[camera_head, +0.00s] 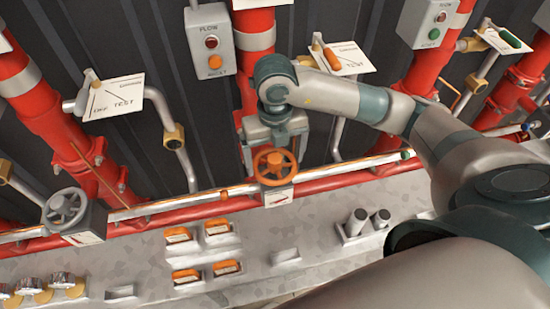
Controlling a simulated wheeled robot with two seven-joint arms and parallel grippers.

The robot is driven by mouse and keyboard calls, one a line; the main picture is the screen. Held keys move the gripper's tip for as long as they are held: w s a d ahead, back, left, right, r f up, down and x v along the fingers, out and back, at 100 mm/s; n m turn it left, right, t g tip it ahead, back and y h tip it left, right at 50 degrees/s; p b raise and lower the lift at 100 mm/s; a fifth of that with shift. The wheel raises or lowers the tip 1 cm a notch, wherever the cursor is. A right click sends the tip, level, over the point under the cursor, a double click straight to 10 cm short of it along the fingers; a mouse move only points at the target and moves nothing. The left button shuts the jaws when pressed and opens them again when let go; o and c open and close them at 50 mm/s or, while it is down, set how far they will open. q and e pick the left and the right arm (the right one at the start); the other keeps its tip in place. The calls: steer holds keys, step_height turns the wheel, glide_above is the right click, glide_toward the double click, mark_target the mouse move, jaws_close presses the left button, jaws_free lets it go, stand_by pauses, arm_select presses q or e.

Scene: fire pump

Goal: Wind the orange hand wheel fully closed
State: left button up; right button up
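The orange hand wheel (275,166) stands at the middle of the view, on a small grey mount with a red mark on its front, in line with the horizontal pipes. My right arm comes in from the right, and its gripper (276,146) points down at the wheel from just above and behind it. The gripper's fingers are mostly hidden by the wheel and its own body, so I cannot tell whether they touch the rim or how far apart they are. My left gripper is not in view.
A grey hand wheel (65,207) sits on a valve at the left. Red vertical pipes (55,115) and grey control boxes (211,40) stand behind. A grey panel (130,260) with orange switches (178,235) and two dark-topped knobs (357,220) lies in front.

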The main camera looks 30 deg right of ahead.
steer(key=c, duration=0.6)
steer(key=m+p, duration=0.2)
steer(key=m, duration=0.3)
steer(key=shift+r, duration=0.1)
steer(key=shift+c, duration=0.2)
steer(key=shift+m+p, duration=0.45)
steer(key=shift+m, duration=1.15)
